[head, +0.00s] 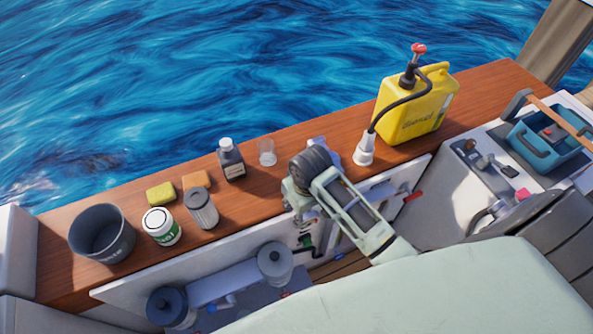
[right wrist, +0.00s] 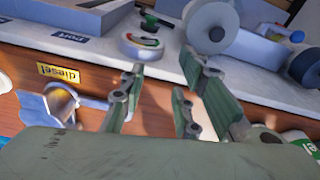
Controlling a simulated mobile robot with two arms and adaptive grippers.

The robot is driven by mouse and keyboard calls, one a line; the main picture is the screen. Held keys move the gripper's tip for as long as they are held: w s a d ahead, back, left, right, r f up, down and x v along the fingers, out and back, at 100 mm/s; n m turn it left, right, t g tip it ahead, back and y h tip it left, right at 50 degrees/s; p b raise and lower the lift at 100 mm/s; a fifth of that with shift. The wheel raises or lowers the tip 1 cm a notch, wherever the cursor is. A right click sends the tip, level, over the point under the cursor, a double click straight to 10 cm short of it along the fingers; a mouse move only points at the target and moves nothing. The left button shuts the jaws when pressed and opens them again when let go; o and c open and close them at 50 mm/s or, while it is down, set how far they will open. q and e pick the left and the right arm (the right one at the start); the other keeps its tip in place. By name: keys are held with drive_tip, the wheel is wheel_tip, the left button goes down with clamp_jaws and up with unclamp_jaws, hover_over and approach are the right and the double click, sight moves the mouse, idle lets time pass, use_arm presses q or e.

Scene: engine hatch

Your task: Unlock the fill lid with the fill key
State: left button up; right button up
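The yellow diesel label (right wrist: 59,73) is on the wooden ledge in the right wrist view. Beside it is a shiny metal fitting (right wrist: 62,103), partly cut off by my gripper body; I take it for the fill lid area. A blue-grey metal piece (head: 322,149) on the ledge in the head view, partly behind my arm, seems to be the same fitting. My right gripper (right wrist: 158,105) is open over the ledge, right of the fitting in the wrist view, with nothing seen between its fingers. In the head view its fingers are hidden by my wrist. I cannot pick out the fill key. My left gripper is not in view.
A yellow diesel can (head: 418,105) has a hose running into a white cone-shaped piece (head: 364,150). A dark bottle (head: 231,162), a clear glass (head: 267,153), sponges, jars and a grey bucket (head: 101,236) stand along the ledge. Water lies beyond.

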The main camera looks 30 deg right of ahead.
drive_tip(key=shift+m+g, duration=0.7)
drive_tip(key=shift+m, duration=0.2)
drive_tip(key=w+d+r, duration=0.1)
drive_tip(key=w+r, duration=0.1)
drive_tip(key=w, duration=0.2)
drive_tip(key=w+d+r, duration=0.2)
drive_tip(key=w, duration=0.1)
drive_tip(key=w+d+r, duration=0.1)
drive_tip(key=w+r, duration=0.1)
drive_tip(key=w, duration=0.2)
drive_tip(key=shift+w+d+r, duration=0.15)
drive_tip(key=shift+w+d, duration=0.2)
drive_tip(key=shift+d, duration=0.05)
wheel_tip(320, 180, down, 8)
drive_tip(key=shift+r+p, duration=0.25)
drive_tip(key=shift+p, duration=0.25)
clamp_jaws()
